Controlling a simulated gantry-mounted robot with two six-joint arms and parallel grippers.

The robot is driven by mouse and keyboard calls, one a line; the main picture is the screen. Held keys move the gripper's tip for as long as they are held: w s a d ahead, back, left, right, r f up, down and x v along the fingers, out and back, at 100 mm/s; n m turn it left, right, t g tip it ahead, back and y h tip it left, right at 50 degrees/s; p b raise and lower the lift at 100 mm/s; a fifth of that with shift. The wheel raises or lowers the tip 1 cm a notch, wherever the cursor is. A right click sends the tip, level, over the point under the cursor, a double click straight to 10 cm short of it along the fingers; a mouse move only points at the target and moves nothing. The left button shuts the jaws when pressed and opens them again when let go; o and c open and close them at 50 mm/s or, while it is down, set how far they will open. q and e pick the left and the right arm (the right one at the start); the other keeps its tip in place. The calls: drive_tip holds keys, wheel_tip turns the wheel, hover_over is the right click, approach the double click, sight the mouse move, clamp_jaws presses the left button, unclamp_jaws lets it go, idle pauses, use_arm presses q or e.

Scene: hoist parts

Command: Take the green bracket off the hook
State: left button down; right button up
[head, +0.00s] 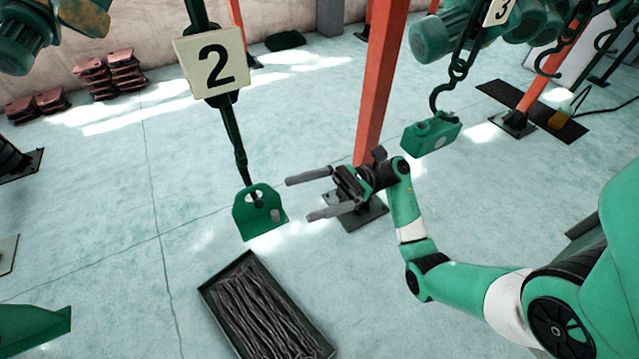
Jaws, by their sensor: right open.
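The green bracket (251,217) is a plate with a hole near its top and a folded lower part. It hangs at the lower end of the dark chain and hook (240,160) under the sign marked 2 (211,61). My right gripper (298,198) is open and empty, just right of the bracket, with its two fingers pointing left towards it. A gap shows between the fingertips and the bracket in the picture; the distance in depth is hard to tell. My left gripper does not show.
A black tray of dark rods (265,308) stands on the floor below the bracket. An orange post (380,80) rises behind my right gripper. Another green part (431,133) hangs from a hook at the right. Reddish stacked parts (108,75) lie at the back left.

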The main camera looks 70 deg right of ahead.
sight(270, 207)
drive_tip(key=p+x, duration=0.3)
drive_tip(key=x, duration=0.4)
drive_tip(key=shift+s+r+p, duration=0.1)
drive_tip(key=shift+r+p, duration=0.05)
drive_tip(key=shift+p, duration=0.25)
drive_tip(key=shift+w+a, duration=0.4)
drive_tip(key=shift+a, duration=0.05)
clamp_jaws()
